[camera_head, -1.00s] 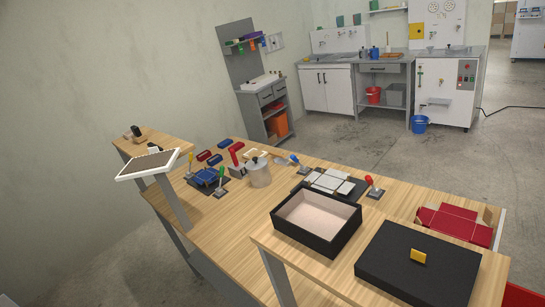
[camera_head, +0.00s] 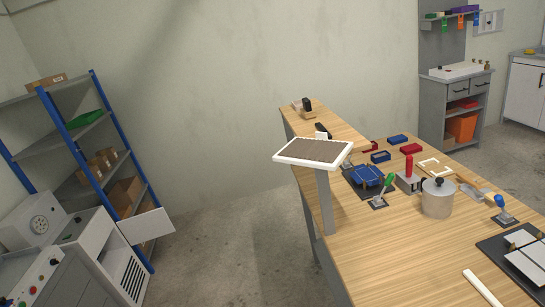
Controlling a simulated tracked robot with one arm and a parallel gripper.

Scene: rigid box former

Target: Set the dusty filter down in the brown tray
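The dusty filter (camera_head: 313,151) is a flat panel with a white frame and grey-brown pleats. It lies at the near end of a raised wooden shelf (camera_head: 345,137) on the bench, partly overhanging the shelf's edge. My gripper is not in view, and nothing is seen holding the filter. I cannot make out a brown tray for certain. A low brown box (camera_head: 46,82) lies on top of the blue-posted rack at the left, too far to tell what it is.
The wooden bench (camera_head: 400,255) carries a metal pot (camera_head: 437,198), a blue part on a dark plate (camera_head: 366,176), red and blue blocks, and toggle clamps. A blue-posted rack (camera_head: 120,150) with brown cartons and a white machine (camera_head: 85,260) stand at the left. The floor between is clear.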

